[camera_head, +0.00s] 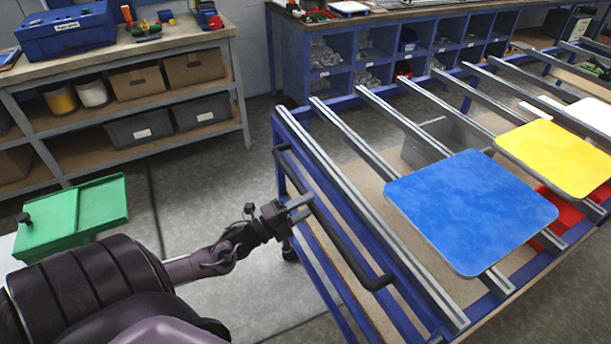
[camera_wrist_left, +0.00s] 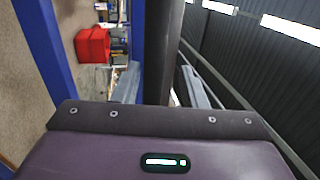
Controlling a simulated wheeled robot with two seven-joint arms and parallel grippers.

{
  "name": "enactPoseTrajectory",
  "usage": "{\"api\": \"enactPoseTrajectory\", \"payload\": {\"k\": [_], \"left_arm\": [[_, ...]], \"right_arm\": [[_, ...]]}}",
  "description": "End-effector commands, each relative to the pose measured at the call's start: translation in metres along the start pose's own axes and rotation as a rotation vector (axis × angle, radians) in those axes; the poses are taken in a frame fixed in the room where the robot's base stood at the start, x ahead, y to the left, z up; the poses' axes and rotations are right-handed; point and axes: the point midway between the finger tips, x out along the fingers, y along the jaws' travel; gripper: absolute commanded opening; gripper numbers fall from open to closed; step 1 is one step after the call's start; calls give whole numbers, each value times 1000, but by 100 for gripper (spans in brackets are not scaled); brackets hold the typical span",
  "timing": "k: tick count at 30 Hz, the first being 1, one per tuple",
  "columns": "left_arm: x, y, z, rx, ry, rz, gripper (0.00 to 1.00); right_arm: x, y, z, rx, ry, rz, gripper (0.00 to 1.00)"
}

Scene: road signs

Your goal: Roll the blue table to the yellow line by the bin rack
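The blue table (camera_head: 298,126) fills the right half of the head view, with a blue frame and grey rails across its top. A black handle bar (camera_head: 340,233) runs along its near left side. My left gripper (camera_head: 305,207) is at this handle, fingers pointing at it. In the left wrist view the fingers (camera_wrist_left: 162,86) stand apart, one on each side of the dark handle bar (camera_wrist_left: 158,40); firm contact is not clear. My right gripper is in neither view. No yellow floor line shows.
Blue (camera_head: 470,210) and yellow (camera_head: 562,158) sign plates lie on the rails. A shelf unit (camera_head: 125,52) with boxes stands at the left, a blue pigeonhole bench (camera_head: 290,55) behind. A green box (camera_head: 72,212) is at lower left. Grey floor (camera_head: 200,180) is clear left of the table.

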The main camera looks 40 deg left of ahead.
Motion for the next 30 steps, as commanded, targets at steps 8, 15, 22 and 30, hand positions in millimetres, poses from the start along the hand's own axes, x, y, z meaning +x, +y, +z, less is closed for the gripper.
{"api": "enactPoseTrajectory", "payload": {"k": [8, 15, 22, 30], "left_arm": [[-28, 4, -1, -3, 0, 6, 39], [-65, 2, 0, -1, -1, 2, 39], [-78, 0, 0, 1, 0, -1, 39], [-78, 0, 0, 1, 0, -1, 39]], "right_arm": [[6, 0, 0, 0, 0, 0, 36], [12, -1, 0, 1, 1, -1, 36], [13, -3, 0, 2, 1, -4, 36], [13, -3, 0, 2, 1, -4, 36]]}}
